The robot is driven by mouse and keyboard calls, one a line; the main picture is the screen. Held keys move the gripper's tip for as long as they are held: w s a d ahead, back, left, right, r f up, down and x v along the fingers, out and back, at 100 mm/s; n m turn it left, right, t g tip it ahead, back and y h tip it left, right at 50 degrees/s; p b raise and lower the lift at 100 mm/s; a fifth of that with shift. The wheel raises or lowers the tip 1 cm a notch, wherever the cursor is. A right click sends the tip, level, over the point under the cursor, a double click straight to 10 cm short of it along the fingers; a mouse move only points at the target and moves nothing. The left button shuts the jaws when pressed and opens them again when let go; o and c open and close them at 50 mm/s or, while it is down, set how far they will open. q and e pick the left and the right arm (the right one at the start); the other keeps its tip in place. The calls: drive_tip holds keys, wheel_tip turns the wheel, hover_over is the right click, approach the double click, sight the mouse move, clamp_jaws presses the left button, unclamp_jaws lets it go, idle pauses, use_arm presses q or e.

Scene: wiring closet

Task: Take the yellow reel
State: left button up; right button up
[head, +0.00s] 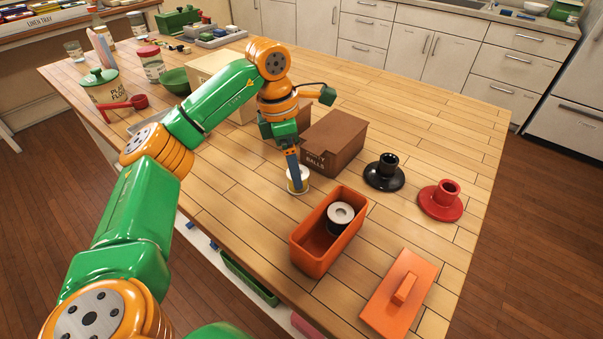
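A small reel (304,174) with pale white flanges and a hint of yellow stands on the wooden table, left of an open orange box. My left gripper (296,184) points down at this reel, and its dark blue finger covers the middle of the reel. I see the fingers nearly edge-on, so I cannot tell whether they are open or closed on it. The reel appears to rest on the tabletop. My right gripper is not in view.
The orange box (303,257) holds a dark reel with a grey top (340,214). Its orange lid (386,306) lies in front. A brown box (341,131) stands behind the gripper. A black stand (384,176) and red stand (441,204) are right. The table's far right is clear.

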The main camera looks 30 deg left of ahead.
use_arm(q)
drive_tip(key=f, duration=0.3)
drive_tip(key=shift+w+d+f, duration=0.3)
drive_tip(key=shift+d, duration=0.05)
drive_tip(key=shift+w+f, duration=0.1)
drive_tip(key=shift+w, duration=0.05)
drive_tip(key=shift+s, duration=0.2)
drive_tip(key=c, duration=1.4)
drive_tip(key=shift+w+r, duration=0.1)
drive_tip(key=shift+r, duration=0.1)
